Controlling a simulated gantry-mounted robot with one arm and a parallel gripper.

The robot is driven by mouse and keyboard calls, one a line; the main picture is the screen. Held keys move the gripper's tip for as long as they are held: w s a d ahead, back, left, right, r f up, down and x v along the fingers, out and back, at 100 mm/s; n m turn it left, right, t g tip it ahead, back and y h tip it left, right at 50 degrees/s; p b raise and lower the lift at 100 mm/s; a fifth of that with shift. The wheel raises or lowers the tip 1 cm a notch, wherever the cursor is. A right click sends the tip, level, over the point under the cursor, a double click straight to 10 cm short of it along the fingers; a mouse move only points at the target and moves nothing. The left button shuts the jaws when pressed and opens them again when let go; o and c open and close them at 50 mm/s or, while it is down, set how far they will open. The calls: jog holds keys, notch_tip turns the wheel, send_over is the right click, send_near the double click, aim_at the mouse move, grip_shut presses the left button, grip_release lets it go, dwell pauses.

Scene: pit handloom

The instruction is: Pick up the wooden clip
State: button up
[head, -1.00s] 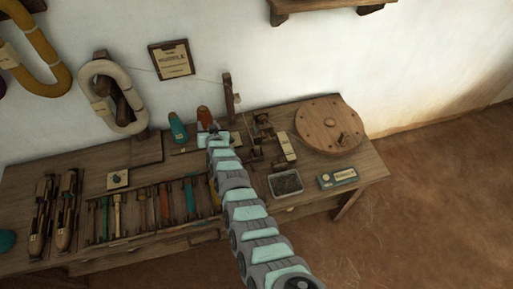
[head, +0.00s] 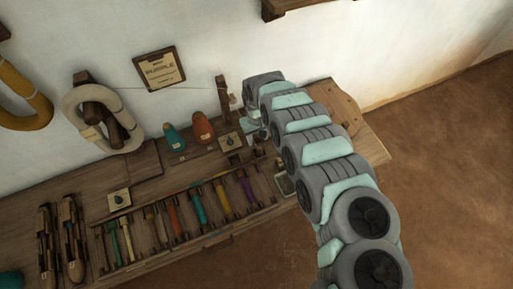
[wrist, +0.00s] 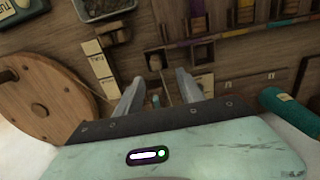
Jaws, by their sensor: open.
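My gripper (wrist: 158,80) is open in the wrist view, its two grey fingers pointing down at the wooden bench. A small wooden piece (wrist: 155,60), perhaps the wooden clip, lies between and just beyond the fingertips; I cannot tell for sure that it is the clip. The fingers do not visibly hold anything. A small teal tip (wrist: 155,100) shows between the fingers. In the head view my arm covers the right part of the bench, and neither the fingers nor the clip can be made out.
A round wooden disc (wrist: 38,100) stands left in the wrist view, with a labelled strip (wrist: 100,68) and a grey tray (wrist: 105,8) nearby. A teal cone (wrist: 288,107) is at right. The rack of coloured bobbins (head: 188,212) and an orange cone (head: 203,128) show in the head view.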

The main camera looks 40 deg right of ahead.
aim_at(260, 148)
jog(key=shift+s+a+f, duration=0.1)
jog(key=shift+a+f, duration=0.05)
jog(key=shift+f, duration=0.75)
jog(key=shift+s+d+f+b, duration=0.2)
jog(key=shift+f+b, duration=0.5)
jog(key=shift+f, duration=1)
jog(key=shift+s+d+f+b, duration=0.15)
jog(key=shift+f+b, duration=0.5)
jog(key=shift+f, duration=1)
jog(key=shift+w+d+r, duration=0.1)
jog(key=shift+c, duration=0.5)
grip_shut()
